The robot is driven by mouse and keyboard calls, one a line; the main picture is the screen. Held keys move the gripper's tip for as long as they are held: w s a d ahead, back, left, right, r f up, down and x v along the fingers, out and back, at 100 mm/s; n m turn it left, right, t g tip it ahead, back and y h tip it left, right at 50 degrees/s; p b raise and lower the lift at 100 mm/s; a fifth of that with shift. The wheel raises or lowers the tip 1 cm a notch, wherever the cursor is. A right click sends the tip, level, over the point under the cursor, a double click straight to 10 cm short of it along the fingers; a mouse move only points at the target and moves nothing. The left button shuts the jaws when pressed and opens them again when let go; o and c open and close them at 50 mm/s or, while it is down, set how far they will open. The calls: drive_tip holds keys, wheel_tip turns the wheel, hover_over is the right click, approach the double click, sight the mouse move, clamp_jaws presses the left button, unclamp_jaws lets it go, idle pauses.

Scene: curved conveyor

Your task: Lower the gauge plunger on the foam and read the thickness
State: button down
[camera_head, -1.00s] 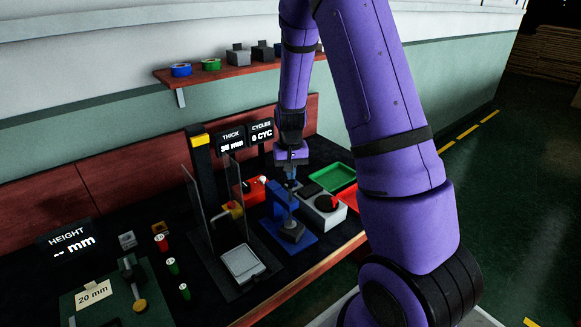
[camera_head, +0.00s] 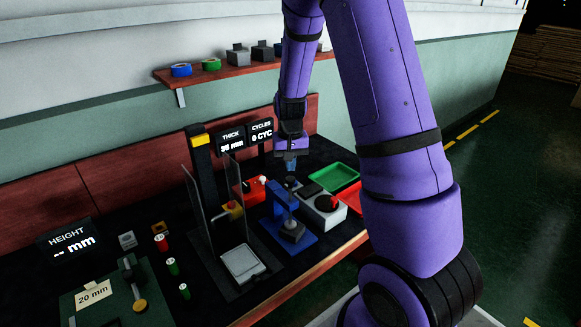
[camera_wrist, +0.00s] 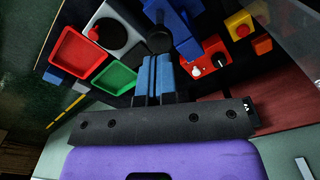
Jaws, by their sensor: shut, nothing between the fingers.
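The blue gauge stand (camera_head: 281,212) is on the bench, with a grey piece (camera_head: 292,232) on its base; I cannot tell foam from plunger foot there. A dark round knob (camera_head: 291,182) shows at its top, and the wrist view shows a black knob (camera_wrist: 159,40) beside the blue stand (camera_wrist: 182,27). My gripper (camera_head: 290,164) is shut and empty, just above the knob with a small gap. Its blue fingertips (camera_wrist: 158,60) are together in the wrist view. The THICK display (camera_head: 231,141) seems to read 35 mm; the CYCLES display (camera_head: 261,130) reads 0 CYC.
A grey box with a dark dial and red button (camera_head: 325,208), a green tray (camera_head: 334,177) and a red tray (camera_wrist: 78,53) lie to the gauge's right. A red box (camera_head: 250,190) and a press with clear side panels (camera_head: 205,195) stand left. The HEIGHT display (camera_head: 68,243) shows dashes.

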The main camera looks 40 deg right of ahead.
drive_tip(key=shift+r, duration=2.4)
drive_tip(key=s+a+r+n+t, duration=0.1)
drive_tip(key=s+a+r, duration=0.35)
drive_tip(key=r, duration=0.35)
drive_tip(key=s+a+r+n+t, duration=0.2)
drive_tip(key=s+a+r, duration=0.2)
drive_tip(key=s+r, duration=0.3)
drive_tip(key=s+a+r+n+t, duration=0.1)
drive_tip(key=s+a+r, duration=0.1)
drive_tip(key=s, duration=0.5)
drive_tip(key=s+a+r+n+t, duration=0.1)
drive_tip(key=s+a+r, duration=0.1)
drive_tip(key=s+r, duration=0.3)
drive_tip(key=s, duration=0.3)
drive_tip(key=shift+a+n, duration=0.3)
